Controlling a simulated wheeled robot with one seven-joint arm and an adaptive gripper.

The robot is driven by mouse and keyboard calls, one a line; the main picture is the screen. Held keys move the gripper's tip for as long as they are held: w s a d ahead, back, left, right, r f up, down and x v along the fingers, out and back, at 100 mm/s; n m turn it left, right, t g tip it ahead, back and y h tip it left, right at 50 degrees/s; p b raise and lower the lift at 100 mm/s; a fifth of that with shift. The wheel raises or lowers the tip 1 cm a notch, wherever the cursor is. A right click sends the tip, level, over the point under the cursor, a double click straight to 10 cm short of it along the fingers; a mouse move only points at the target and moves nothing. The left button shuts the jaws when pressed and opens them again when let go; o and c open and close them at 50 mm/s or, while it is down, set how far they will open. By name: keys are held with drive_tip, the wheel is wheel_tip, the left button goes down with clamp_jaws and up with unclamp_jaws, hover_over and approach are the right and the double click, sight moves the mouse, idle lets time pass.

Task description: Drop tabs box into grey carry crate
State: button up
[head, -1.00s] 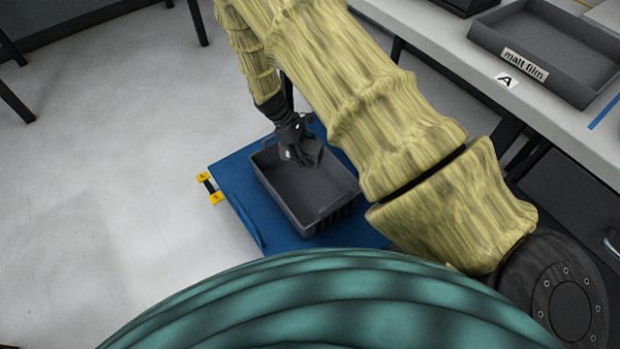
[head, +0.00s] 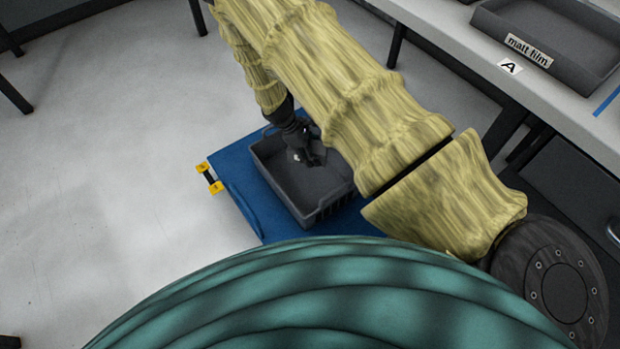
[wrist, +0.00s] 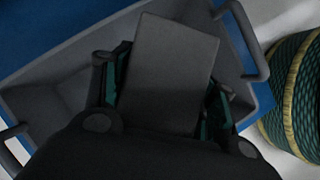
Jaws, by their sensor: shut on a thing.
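The grey carry crate (head: 326,208) sits on a blue platform in the head view, open at the top. Its wall also shows in the wrist view (wrist: 50,97). My gripper (head: 312,158) reaches down into the crate near its far end. In the wrist view my gripper (wrist: 165,95) is shut on a dark grey box, the tabs box (wrist: 170,62), with a finger on each side of it. The box lies over the crate's inside. I cannot tell whether it touches the floor of the crate. In the head view the box cannot be made out clearly.
A bench (head: 450,45) on the right holds a tray labelled "matt film" (head: 555,40) and a card marked A (head: 510,67).

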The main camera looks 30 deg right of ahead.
drive_tip(key=shift+f+b, duration=0.4)
drive_tip(key=shift+f, duration=0.35)
drive_tip(key=o, duration=1.2)
drive_tip(key=shift+o, duration=0.2)
drive_tip(key=shift+r, duration=0.1)
drive_tip(key=v, duration=1.2)
